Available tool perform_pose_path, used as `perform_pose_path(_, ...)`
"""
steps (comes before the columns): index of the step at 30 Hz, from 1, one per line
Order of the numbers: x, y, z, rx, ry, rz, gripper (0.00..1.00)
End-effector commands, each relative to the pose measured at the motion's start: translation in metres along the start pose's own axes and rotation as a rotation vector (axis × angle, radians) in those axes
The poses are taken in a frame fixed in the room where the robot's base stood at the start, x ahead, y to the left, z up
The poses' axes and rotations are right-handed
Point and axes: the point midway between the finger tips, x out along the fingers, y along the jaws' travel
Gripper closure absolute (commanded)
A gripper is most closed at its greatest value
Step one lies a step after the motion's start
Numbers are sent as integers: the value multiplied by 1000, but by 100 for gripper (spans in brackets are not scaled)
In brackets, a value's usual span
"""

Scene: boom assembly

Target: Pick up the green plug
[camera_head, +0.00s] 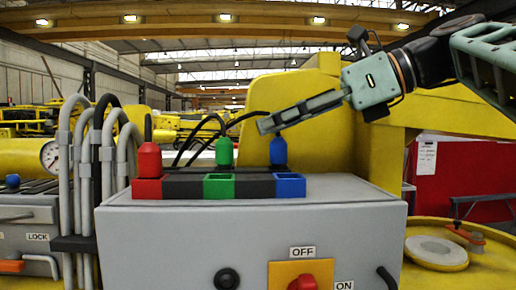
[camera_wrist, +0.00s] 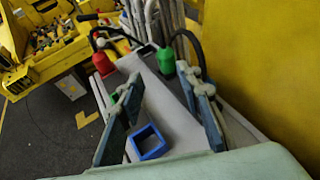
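The green plug (camera_head: 224,151) stands upright behind the green socket (camera_head: 218,186) on the grey control box, with a black cable at its top. It also shows in the wrist view (camera_wrist: 166,61), beyond and between my fingertips. My gripper (camera_head: 268,124) reaches in from the upper right and is just above the blue plug (camera_head: 278,151), to the right of the green plug. In the wrist view my gripper (camera_wrist: 163,80) has its two fingers spread, with nothing held between them. The green socket is partly hidden by the left finger there.
The red plug (camera_head: 149,160) stands by the red socket (camera_head: 147,188) at left. The blue socket (camera_head: 289,185) is at right and shows empty in the wrist view (camera_wrist: 149,141). Black cables arch behind the plugs. Grey conduits (camera_head: 85,160) rise at left; a yellow structure (camera_head: 345,130) stands behind.

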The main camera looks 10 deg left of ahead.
Motion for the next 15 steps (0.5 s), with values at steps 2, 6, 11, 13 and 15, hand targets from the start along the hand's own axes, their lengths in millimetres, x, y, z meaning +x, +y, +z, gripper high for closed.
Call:
perform_pose_path(2,-2,-3,-1,16,7,-7,67)
perform_pose_path(6,2,-4,-2,27,12,-8,67)
perform_pose_path(11,27,-3,-3,28,14,-5,67)
perform_pose_path(13,39,-4,-3,27,13,-6,67)
perform_pose_path(15,51,-4,-3,27,13,-6,67)
